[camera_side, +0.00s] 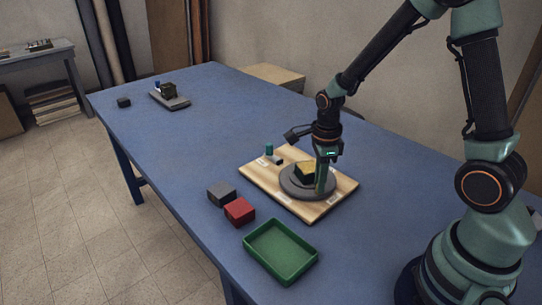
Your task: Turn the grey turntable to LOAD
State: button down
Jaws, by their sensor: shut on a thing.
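The grey turntable (291,190) is a round disc on a light wooden board (258,178). A block with a yellowish top and dark sides (304,171) sits on the disc. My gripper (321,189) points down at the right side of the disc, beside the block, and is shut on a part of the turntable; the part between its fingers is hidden. Small pale labels lie on the board around the disc, such as one at the front (280,197); their words are too small to read, so I cannot tell which is LOAD.
A teal peg (269,149) and a small dark piece stand at the board's back left. A grey block (221,194), a red block (239,211) and a green tray (280,269) lie in front. A dark block on a grey base (169,94) is far left. The blue table's middle is clear.

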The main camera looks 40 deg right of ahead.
aim_at(299, 192)
jog(key=shift+w+a+m, duration=0.35)
jog(key=shift+a+m, duration=0.15)
jog(key=shift+m, duration=0.45)
jog(key=shift+w+a+m, duration=0.35)
jog(key=shift+a+m, duration=0.1)
jog(key=shift+m, duration=0.5)
jog(key=shift+w+a+m, duration=0.35)
jog(key=shift+w+m, duration=0.15)
jog(key=shift+m, duration=0.6)
jog(key=shift+w+a+m, duration=0.35)
jog(key=shift+w+m, duration=0.15)
jog(key=shift+m, duration=0.6)
jog(key=shift+w, duration=0.1)
jog(key=c, duration=0.8)
grip_release()
notch_tip(299, 192, up, 12)
